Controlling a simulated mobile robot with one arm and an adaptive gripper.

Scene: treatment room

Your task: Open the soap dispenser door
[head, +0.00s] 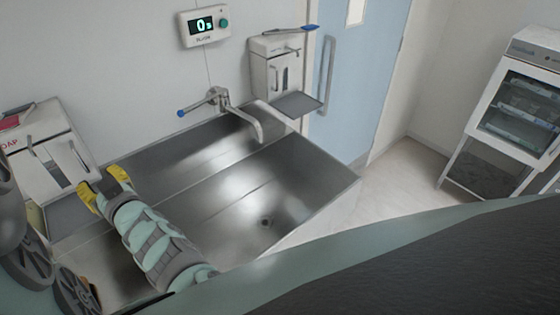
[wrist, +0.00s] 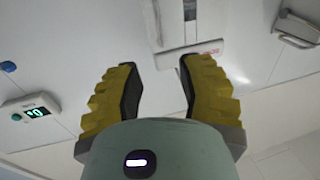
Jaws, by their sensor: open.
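The soap dispenser (head: 28,168) is a white box on the wall at the left of the head view, with red SOAP lettering. Its front door (head: 62,160) has a dark upright window and a small metal handle (head: 79,156); the door looks closed. My gripper (head: 103,184) has yellow fingers and is open and empty, in front of the dispenser's lower right part. A gap to the door is hard to judge. In the wrist view, the open fingers (wrist: 160,85) frame the wall, with a white box bearing red lettering (wrist: 190,52) beyond their tips.
A steel sink (head: 240,190) with a tap (head: 225,103) fills the middle. A blue door (head: 362,80) and a glass-fronted cabinet (head: 515,100) stand farther right, with clear floor between.

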